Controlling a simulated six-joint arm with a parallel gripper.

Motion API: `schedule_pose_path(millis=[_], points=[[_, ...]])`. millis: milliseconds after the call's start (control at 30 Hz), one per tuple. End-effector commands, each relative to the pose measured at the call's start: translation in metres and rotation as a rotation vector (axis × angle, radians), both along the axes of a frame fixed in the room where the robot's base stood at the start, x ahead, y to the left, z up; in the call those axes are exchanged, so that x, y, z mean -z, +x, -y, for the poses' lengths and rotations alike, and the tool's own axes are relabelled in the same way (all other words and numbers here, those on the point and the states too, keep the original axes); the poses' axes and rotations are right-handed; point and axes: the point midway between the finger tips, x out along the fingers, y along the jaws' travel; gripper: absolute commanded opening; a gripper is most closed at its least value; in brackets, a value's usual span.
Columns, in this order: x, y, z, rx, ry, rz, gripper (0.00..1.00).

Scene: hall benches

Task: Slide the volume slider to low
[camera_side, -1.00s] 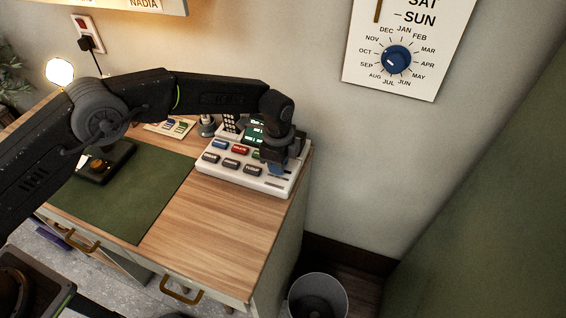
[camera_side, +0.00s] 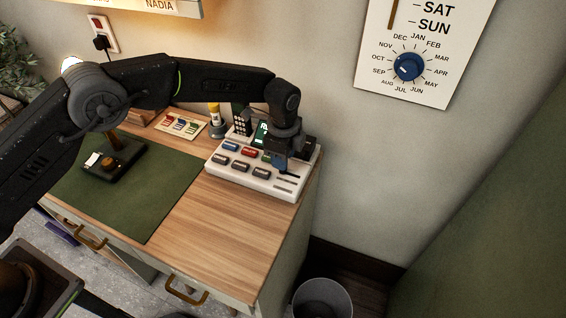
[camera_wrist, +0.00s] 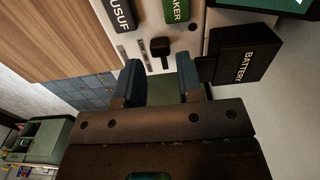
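The white console (camera_side: 249,182) with several labelled keys stands at the right end of the desk. In the side view, my gripper hides the knob.
A black block marked BATTERY (camera_wrist: 246,55) sits close beside one finger. A green mat (camera_side: 150,205), a dark stand (camera_side: 114,160) and a card with coloured strips (camera_side: 180,125) lie left of the console. Bare wood (camera_side: 225,225) is clear in front. A bin (camera_side: 322,298) stands below.

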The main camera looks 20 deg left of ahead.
Motion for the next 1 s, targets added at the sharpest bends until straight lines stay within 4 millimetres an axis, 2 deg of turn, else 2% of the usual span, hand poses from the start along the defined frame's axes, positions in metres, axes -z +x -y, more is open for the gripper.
schedule_pose_path(millis=[33,200,433,633,1000], points=[[-0.014,0.001,0.0,0.0,-0.002,0.006,0.34],[-0.053,0.001,0.0,0.0,-0.001,0.005,0.34],[-0.091,0.001,-0.001,0.0,0.0,0.002,0.34],[-0.104,0.0,-0.001,0.0,0.001,0.0,0.34],[-0.104,0.0,-0.001,0.0,0.001,0.0,0.34]])
